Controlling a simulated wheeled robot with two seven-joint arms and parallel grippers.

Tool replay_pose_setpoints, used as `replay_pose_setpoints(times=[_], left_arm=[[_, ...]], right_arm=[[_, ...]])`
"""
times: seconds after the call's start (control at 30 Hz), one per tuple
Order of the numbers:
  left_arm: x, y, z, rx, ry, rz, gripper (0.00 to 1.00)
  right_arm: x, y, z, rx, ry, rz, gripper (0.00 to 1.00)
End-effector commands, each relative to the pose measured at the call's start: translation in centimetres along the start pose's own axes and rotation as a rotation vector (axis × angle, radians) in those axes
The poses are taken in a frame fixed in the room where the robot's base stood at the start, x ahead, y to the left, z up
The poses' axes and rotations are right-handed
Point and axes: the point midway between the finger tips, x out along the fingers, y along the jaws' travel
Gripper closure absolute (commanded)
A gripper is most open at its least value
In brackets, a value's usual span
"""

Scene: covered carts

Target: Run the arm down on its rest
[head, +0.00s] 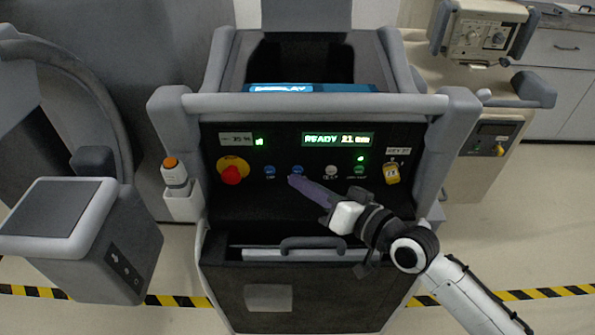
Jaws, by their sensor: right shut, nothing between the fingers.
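The control panel (245,198) of the grey cart faces me, with a lit display (338,139) that seems to read "READY 21 mm". A row of small buttons runs below it: a blue button (269,171), a second blue button (298,169), a white button (331,171) and a green button (361,171). My right gripper (292,181) is shut and empty, its purple fingers pointing left, with the tips just below the second blue button; I cannot tell whether they touch it. A grey curved arm (85,75) with a boxy head (130,235) stands at the left. My left gripper is not in view.
A red stop knob (232,174) on yellow sits left of the buttons, a yellow key switch (391,174) right. An orange-topped grey holder (174,175) hangs on the cart's left side. A handrail (310,104) crosses above the panel. Another cart (480,140) stands back right.

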Motion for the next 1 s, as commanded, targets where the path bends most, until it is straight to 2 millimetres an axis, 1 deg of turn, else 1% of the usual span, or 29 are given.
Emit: replay_pose_setpoints(times=[1.0], left_arm=[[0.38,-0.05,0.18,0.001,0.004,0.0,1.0]], right_arm=[[0.63,0.47,-0.41,0.0,0.0,0.0,1.0]])
